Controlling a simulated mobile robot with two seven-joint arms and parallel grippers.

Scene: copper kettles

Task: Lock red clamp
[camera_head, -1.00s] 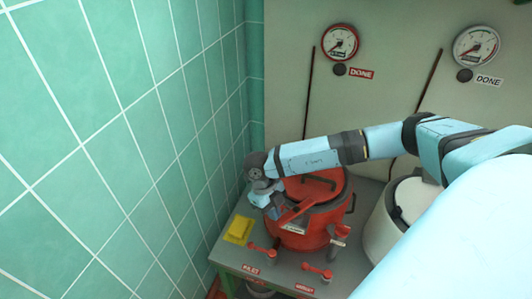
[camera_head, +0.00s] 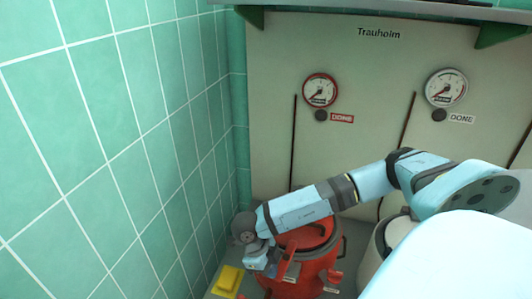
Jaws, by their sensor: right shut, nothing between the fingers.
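The red kettle (camera_head: 312,268) stands in the corner beside the tiled wall, its red lid (camera_head: 312,234) on top. A red clamp lever (camera_head: 289,258) shows at the kettle's front left, close to my right gripper. My right arm reaches in from the right across the lid. My right gripper (camera_head: 268,268) is shut and empty at the kettle's left side, pointing down. Its fingertips are small and partly hidden, so I cannot tell whether they touch the lever. My left gripper is out of view.
A pale kettle (camera_head: 373,259) stands at the right, partly behind my arm. Two gauges (camera_head: 320,91) (camera_head: 446,88) are on the back panel. The green tiled wall (camera_head: 110,150) closes the left.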

